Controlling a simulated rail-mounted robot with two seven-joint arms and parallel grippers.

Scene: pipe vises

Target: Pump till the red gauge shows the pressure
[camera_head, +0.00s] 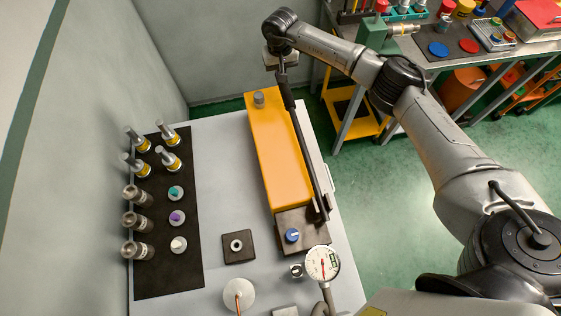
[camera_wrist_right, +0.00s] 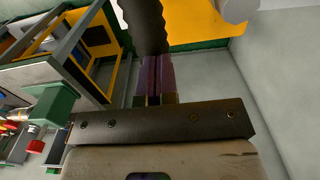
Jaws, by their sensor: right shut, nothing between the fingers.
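A hand pump with a yellow tank (camera_head: 275,150) lies on the grey bench, with a long black lever (camera_head: 308,158) running along its right side. The lever's dark grip is at the far, raised end; it also shows in the wrist view (camera_wrist_right: 146,25). My right gripper (camera_head: 281,74) is at that end. In the wrist view its fingers (camera_wrist_right: 155,75) are shut with nothing between them, and their tips are right by the grip; touching is unclear. The round white gauge (camera_head: 322,262) stands at the front; its reading is too small to tell. My left gripper is not in view.
A blue knob (camera_head: 292,235) sits on the pump's dark front block. A black mat (camera_head: 160,275) with several metal fittings and coloured plugs lies at the left. A square dark plate (camera_head: 238,247) lies between. A second workbench (camera_head: 470,62) stands at the back right.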

